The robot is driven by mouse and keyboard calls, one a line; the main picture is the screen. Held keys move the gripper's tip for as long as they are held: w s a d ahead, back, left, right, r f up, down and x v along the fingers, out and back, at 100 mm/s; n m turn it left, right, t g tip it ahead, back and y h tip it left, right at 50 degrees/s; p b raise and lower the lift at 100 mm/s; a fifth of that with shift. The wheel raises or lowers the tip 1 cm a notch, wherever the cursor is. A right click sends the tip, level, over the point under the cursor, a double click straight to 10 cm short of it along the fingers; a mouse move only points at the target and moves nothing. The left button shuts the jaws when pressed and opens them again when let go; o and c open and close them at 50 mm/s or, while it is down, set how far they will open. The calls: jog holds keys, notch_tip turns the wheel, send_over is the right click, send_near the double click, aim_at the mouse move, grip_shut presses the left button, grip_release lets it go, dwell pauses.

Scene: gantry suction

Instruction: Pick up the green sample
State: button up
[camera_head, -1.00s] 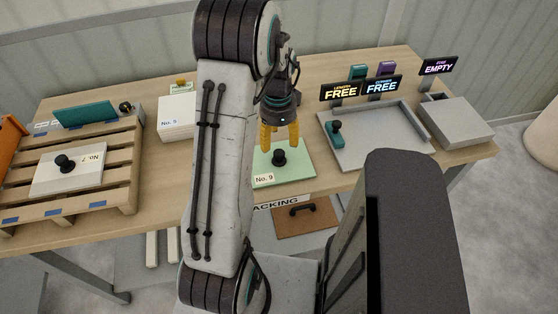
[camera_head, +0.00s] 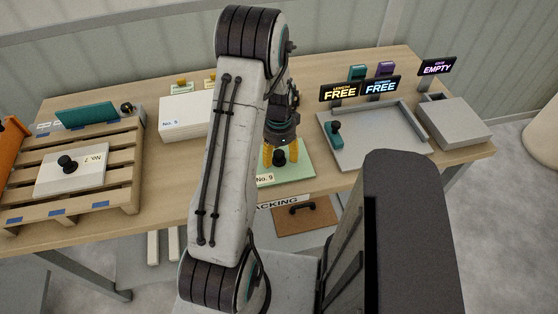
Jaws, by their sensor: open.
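The green sample (camera_head: 302,172) is a flat pale green plate with a black knob (camera_head: 279,158) and a "No. 9" label. It lies on the wooden table, right of my arm, which hides its left part. My gripper (camera_head: 281,155) has yellow fingers and points down over the plate. The fingers are open, one on each side of the knob. I cannot tell whether they touch the knob or the plate.
A grey tray (camera_head: 372,157) with a teal handled block (camera_head: 335,133) stands to the right, with "FREE" signs behind it. A grey box (camera_head: 462,122) stands far right. A white stack (camera_head: 182,118) and a pallet (camera_head: 122,158) with a white plate (camera_head: 72,177) are left.

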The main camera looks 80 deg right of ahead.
jog(key=shift+c, duration=0.3)
grip_shut()
jog(key=shift+r, duration=0.15)
dwell(0.3)
